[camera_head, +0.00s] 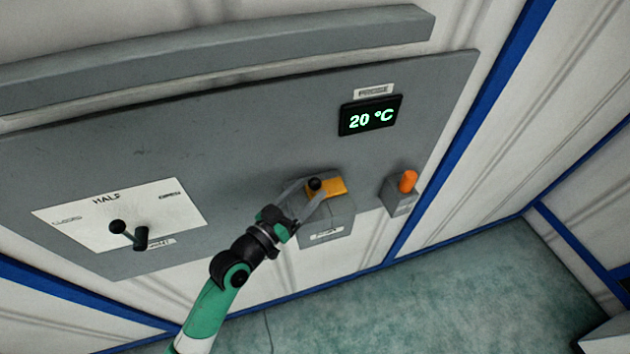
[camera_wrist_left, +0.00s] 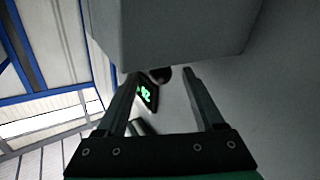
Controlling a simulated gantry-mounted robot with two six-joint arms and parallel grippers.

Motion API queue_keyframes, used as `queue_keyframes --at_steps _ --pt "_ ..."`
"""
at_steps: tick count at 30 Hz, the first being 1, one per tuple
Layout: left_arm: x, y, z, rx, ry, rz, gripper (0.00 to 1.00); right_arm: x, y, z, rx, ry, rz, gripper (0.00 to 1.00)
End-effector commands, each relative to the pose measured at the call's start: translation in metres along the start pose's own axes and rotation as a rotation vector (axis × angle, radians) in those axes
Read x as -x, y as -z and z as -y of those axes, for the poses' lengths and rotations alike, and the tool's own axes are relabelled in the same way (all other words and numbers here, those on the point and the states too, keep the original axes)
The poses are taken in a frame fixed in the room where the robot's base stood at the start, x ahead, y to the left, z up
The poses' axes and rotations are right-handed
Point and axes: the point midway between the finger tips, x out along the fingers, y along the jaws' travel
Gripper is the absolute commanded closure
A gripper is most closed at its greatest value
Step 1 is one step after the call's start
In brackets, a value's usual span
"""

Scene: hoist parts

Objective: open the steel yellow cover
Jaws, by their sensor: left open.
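The yellow cover (camera_head: 333,188) sits on top of a grey box (camera_head: 328,222) fixed to the grey wall panel. A black round knob (camera_head: 315,184) shows at the cover's left end. My left gripper (camera_head: 316,188) reaches up from below at the box's left side, its fingers open and near the knob. In the left wrist view, the open fingers (camera_wrist_left: 161,76) point away with a dark round knob (camera_wrist_left: 163,75) between their tips, and a grey box (camera_wrist_left: 175,30) fills the top. Contact cannot be told. My right gripper is not in view.
An orange button (camera_head: 408,181) on a small grey box stands just right of the covered box. A display (camera_head: 370,116) reading 20 °C is above. A black lever (camera_head: 130,234) on a white plate (camera_head: 90,218) is at the left. The green floor (camera_head: 490,300) is open.

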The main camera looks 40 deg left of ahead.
Motion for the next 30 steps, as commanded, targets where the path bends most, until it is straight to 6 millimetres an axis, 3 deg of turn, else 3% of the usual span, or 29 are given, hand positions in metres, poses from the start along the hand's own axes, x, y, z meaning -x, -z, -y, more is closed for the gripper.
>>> queue_keyframes --at_steps 6,15,27,30 --pt "-0.031 0.0 0.0 0.0 -0.001 0.0 0.3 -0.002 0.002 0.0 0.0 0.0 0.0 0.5" --pt "-0.035 0.0 0.0 0.0 0.0 0.0 0.3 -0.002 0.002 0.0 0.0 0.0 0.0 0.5" --pt "-0.035 0.0 0.0 0.0 0.0 0.0 1.0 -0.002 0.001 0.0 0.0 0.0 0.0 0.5" --pt "-0.035 0.0 0.0 0.0 0.0 0.0 1.0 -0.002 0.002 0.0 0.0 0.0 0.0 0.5"
